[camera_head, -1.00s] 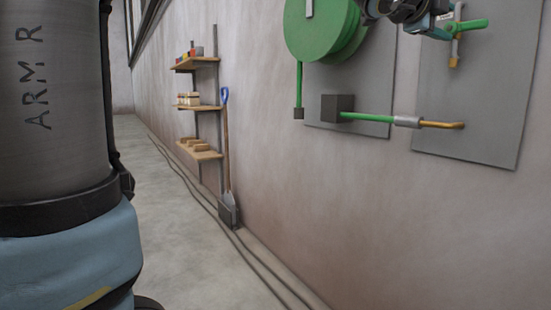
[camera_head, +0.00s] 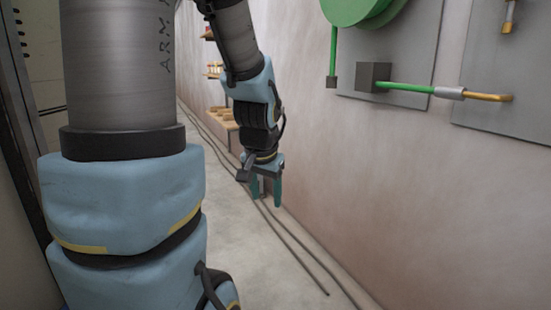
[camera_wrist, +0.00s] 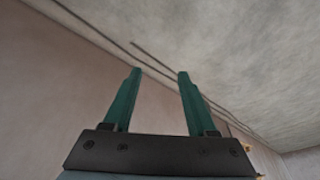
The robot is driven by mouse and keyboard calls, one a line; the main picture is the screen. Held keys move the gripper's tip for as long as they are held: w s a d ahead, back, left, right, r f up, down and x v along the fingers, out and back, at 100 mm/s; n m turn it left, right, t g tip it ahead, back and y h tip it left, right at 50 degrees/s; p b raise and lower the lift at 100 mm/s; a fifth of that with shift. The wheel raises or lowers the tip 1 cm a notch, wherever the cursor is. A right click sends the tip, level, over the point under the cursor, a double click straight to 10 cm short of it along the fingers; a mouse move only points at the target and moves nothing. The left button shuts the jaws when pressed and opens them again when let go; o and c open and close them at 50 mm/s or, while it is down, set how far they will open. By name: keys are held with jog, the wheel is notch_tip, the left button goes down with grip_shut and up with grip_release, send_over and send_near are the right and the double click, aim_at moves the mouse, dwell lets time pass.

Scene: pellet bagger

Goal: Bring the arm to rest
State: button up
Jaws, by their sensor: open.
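My gripper (camera_head: 266,198) hangs pointing down in the head view, near the middle of the picture, in front of the wall and above the floor. Its two green fingers are apart with nothing between them. In the wrist view my gripper (camera_wrist: 157,75) also shows open and empty, with floor and cables beyond the fingertips. It touches nothing that I can see. My arm bends down from the top of the head view to the gripper.
Shelves (camera_head: 221,115) stand partly hidden behind my arm. Cables (camera_head: 296,247) run along the floor by the wall. Floor left of them is clear.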

jog(key=s+a+f+n+g+p, duration=0.25)
jog(key=s+a+n, duration=0.2)
jog(key=s, duration=0.25)
notch_tip(320, 180, up, 26)
jog(key=p, duration=2.5)
jog(key=shift+f+m, duration=0.15)
jog(key=shift+m, duration=0.2)
